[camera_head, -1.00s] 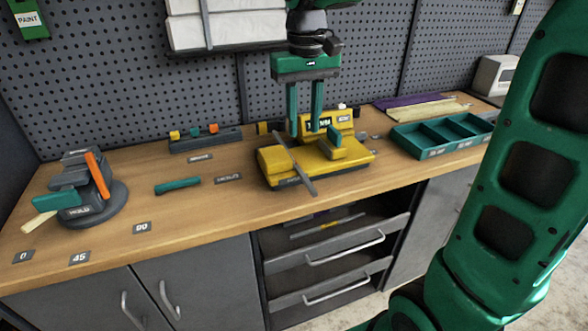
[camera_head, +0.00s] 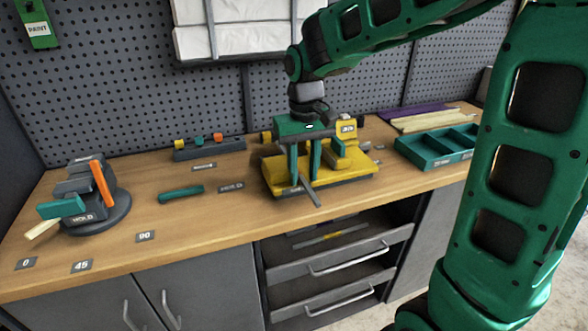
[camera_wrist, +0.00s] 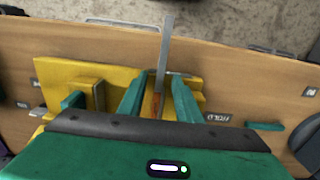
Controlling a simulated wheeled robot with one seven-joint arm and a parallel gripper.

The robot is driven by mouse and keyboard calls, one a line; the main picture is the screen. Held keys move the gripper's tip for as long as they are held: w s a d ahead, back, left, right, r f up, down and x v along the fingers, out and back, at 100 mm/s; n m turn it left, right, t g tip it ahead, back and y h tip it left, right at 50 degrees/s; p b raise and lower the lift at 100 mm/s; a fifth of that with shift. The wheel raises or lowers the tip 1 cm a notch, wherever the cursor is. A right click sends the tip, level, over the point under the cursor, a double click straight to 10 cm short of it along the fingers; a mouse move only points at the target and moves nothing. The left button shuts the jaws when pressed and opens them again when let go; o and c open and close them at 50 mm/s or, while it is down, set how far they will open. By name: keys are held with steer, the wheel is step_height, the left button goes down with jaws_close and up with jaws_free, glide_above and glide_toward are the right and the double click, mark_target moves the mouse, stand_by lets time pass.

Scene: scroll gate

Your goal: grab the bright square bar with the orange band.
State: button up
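A grey metal bar (camera_head: 308,186) lies across the yellow fixture (camera_head: 350,184), its near end sticking out past the front. In the wrist view the bar (camera_wrist: 165,50) shows an orange section close to my gripper. My gripper (camera_head: 303,176) points down over the fixture. In the wrist view its two teal fingers (camera_wrist: 159,84) stand on either side of the bar, with a visible gap on both sides. The gripper is open. The bar's far end is hidden by the gripper.
An open drawer (camera_head: 345,252) below holds a thin piece with a yellow-orange mark (camera_head: 333,236). A teal tray (camera_head: 430,160) stands at right, and a clamp with an orange handle (camera_head: 103,184) at left. The bench front between is mostly clear.

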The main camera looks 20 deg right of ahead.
steer(key=shift+c, duration=0.7)
jaws_close()
